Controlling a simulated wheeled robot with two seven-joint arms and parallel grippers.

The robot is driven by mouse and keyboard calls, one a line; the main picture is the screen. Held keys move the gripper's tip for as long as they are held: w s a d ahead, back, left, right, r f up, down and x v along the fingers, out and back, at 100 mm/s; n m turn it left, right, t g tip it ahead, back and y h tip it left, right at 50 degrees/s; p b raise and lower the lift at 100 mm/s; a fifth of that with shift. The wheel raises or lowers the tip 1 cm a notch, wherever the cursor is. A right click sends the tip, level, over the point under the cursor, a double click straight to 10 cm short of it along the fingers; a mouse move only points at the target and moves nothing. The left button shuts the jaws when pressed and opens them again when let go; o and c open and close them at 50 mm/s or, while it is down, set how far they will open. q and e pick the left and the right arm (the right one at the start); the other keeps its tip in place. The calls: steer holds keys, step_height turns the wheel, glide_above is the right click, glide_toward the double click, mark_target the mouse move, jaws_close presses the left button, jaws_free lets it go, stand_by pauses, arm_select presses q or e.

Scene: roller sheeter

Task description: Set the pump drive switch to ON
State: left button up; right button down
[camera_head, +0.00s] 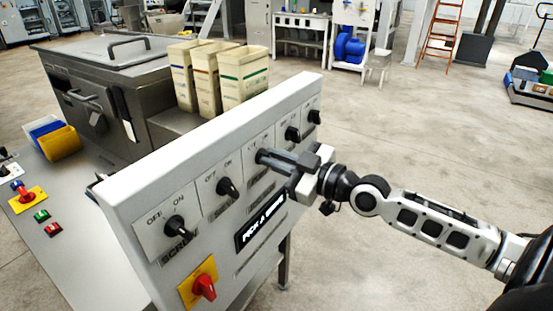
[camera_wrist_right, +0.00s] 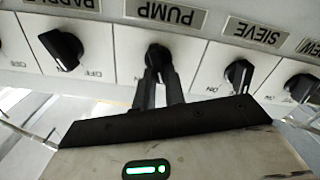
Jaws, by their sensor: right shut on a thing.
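The pump drive switch (camera_wrist_right: 158,57) is a black rotary knob on a white plate, under the upside-down PUMP label (camera_wrist_right: 166,13) in the wrist view. My right gripper (camera_wrist_right: 157,84) has its two dark fingers close together on this knob, one on each side of it. In the head view my right gripper (camera_head: 263,157) reaches the middle of the sloping panel from the right and hides the pump knob. The knob's exact pointing direction is hard to read because the fingers cover part of it. My left gripper is not in view.
The grey control panel (camera_head: 118,192) carries neighbouring knobs on both sides: the sieve knob (camera_wrist_right: 239,75) and the paddle knob (camera_wrist_right: 62,47). A screw knob (camera_head: 175,226) and a red switch on yellow (camera_head: 203,286) sit at the near end. Floor right of the panel is clear.

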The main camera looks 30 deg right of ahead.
steer(key=shift+m, duration=0.3)
steer(key=m, duration=0.4)
steer(key=shift+d, duration=0.2)
steer(key=shift+w+d+m, duration=0.1)
steer(key=shift+d+m, duration=0.05)
steer(key=shift+m, duration=2.05)
steer(key=c, duration=1.5)
jaws_free()
steer(key=shift+o, duration=0.2)
